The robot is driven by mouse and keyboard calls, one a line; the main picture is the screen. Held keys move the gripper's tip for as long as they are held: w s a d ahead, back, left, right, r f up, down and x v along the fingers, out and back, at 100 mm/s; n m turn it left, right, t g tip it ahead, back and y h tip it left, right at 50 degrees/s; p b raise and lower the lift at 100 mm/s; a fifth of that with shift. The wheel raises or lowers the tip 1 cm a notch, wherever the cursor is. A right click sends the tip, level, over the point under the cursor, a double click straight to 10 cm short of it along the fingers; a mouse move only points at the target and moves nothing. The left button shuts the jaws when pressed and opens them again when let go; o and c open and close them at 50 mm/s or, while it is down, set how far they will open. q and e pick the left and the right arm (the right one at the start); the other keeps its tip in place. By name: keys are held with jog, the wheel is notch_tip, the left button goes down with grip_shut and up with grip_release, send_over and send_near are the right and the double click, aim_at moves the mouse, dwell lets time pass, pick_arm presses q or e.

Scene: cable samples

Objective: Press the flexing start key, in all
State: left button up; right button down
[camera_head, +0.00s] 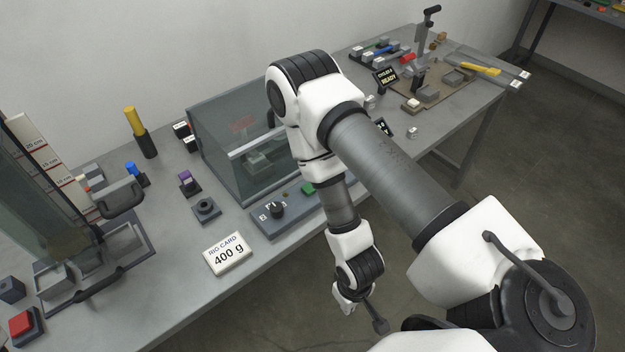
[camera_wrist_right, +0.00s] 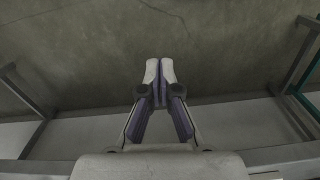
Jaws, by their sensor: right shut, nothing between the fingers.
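A grey control panel (camera_head: 268,231) sits at the table's front edge, before a glass-walled chamber (camera_head: 225,150). It carries a dark knob (camera_head: 278,210) and a green key (camera_head: 308,188). My right forearm partly covers the panel's right end, and I cannot read a label on the green key. My right gripper shows in the right wrist view (camera_wrist_right: 160,80), fingers together and empty, with no key near its tips. In the head view, my right wrist hangs in front of the table edge, below and right of the panel. My left gripper is not in view.
A white 400 g rig card (camera_head: 228,253) lies left of the panel. A red button (camera_head: 21,323) and a glass-sided rig with a scale (camera_head: 45,160) stand at the left. A ready display (camera_head: 386,77) stands behind my arm. Open floor lies in front of the table.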

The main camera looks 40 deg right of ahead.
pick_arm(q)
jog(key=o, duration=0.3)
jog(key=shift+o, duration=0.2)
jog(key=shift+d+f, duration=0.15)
pick_arm(e)
jog(key=w+d+r+n+t+y, duration=0.1)
jog(key=w+d+r+n+t, duration=0.2)
jog(key=w+r, duration=0.3)
jog(key=w+d+r+n+t, duration=0.3)
jog(key=w+r+n, duration=0.2)
jog(key=w, duration=0.7)
jog(key=w+d+r+n+t+y, duration=0.1)
jog(key=w+r+n, duration=0.3)
jog(key=w+r, duration=0.5)
jog(key=shift+w+d+r+n+t+y, duration=0.2)
jog(key=shift+w+d+n+t+y, duration=0.15)
jog(key=shift+d+t, duration=0.55)
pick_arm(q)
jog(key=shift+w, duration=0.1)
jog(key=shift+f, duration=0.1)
pick_arm(e)
jog(key=shift+f, duration=0.15)
